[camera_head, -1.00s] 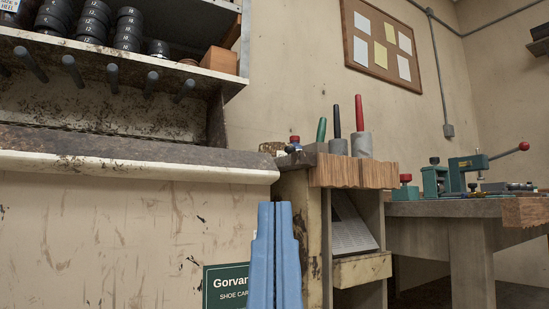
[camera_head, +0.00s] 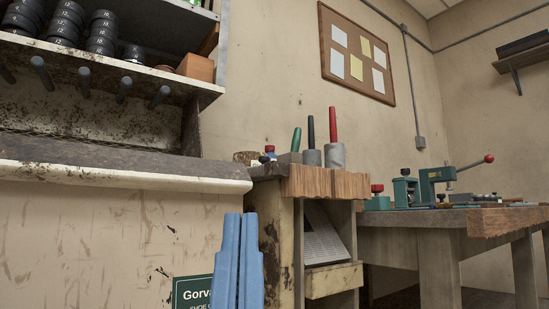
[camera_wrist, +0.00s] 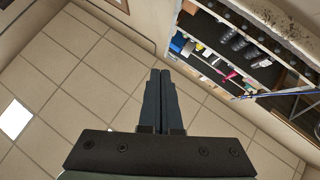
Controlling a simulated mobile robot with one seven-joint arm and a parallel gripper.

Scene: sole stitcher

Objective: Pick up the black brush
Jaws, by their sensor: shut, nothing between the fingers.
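A black handle (camera_head: 311,130) stands upright in a grey cylinder on the small wooden stand, between a green handle (camera_head: 296,140) and a red handle (camera_head: 332,124). It is the likeliest black brush, but I cannot make out bristles. My gripper (camera_head: 240,217) shows as two blue fingers at the lower middle of the head view, left of the stand and lower in the picture than the handles. The fingers are together and empty. The wrist view shows the shut fingers (camera_wrist: 161,74) against the tiled ceiling; the black handle cannot be made out there.
The stand's wooden top edge (camera_head: 318,182) is right of my gripper. A speckled counter (camera_head: 120,176) lies to the left under a shelf of black cylinders (camera_head: 71,18). A workbench (camera_head: 400,217) with a green clamp tool (camera_head: 437,184) is at the right.

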